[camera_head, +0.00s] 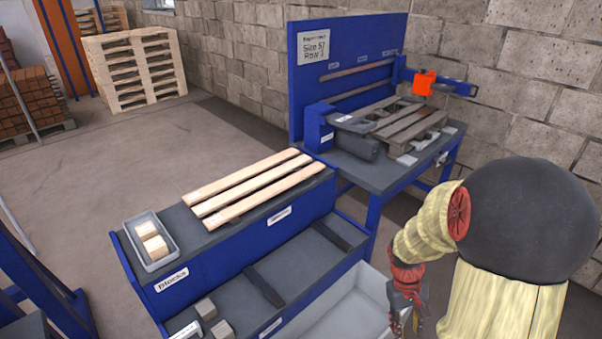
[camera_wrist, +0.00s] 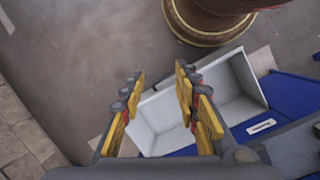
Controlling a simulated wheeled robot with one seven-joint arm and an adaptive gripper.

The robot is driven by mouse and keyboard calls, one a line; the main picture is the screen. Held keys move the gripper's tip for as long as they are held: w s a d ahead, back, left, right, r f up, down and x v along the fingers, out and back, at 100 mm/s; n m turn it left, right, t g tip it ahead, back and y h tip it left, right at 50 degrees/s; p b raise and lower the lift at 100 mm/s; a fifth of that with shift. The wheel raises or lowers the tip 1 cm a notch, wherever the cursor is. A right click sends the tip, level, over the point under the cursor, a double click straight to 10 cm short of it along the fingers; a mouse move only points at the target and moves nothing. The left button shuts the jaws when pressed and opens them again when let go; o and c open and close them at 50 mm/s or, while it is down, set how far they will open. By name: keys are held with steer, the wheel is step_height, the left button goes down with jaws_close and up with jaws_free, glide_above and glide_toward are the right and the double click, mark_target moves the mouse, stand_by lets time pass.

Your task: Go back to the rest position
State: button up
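My gripper (camera_head: 408,309) hangs at the lower right in the head view, beside the blue bench and over the right part of a grey bin (camera_head: 345,312). In the wrist view my gripper (camera_wrist: 160,88) has its two yellow-padded fingers apart, with nothing between them. The grey bin (camera_wrist: 229,84) shows there below and beyond the fingers. It looks empty where it is visible. My arm covers part of the right side of the head view.
A blue bench (camera_head: 190,290) holds three planks (camera_head: 250,189) and a tray (camera_head: 167,261) with blocks. Behind it, a blue workstation (camera_head: 300,90) carries a grey slatted pallet (camera_head: 410,124) and an orange device (camera_head: 424,82). Stacked pallets (camera_head: 134,68) stand far left. Open floor lies left.

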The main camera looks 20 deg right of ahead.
steer(key=a+r+t+p, duration=0.1)
steer(key=a+r+t, duration=0.3)
steer(key=a+r, duration=0.7)
steer(key=a+r+n+t+y, duration=0.1)
steer(key=a+r+t, duration=0.3)
steer(key=a+r, duration=0.8)
step_height(320, 180, up, 5)
steer(key=shift+f+n+p, duration=0.15)
steer(key=shift+n+p, duration=0.15)
steer(key=shift+p, duration=0.1)
steer(key=shift+s+a, duration=0.1)
steer(key=shift+a, duration=0.1)
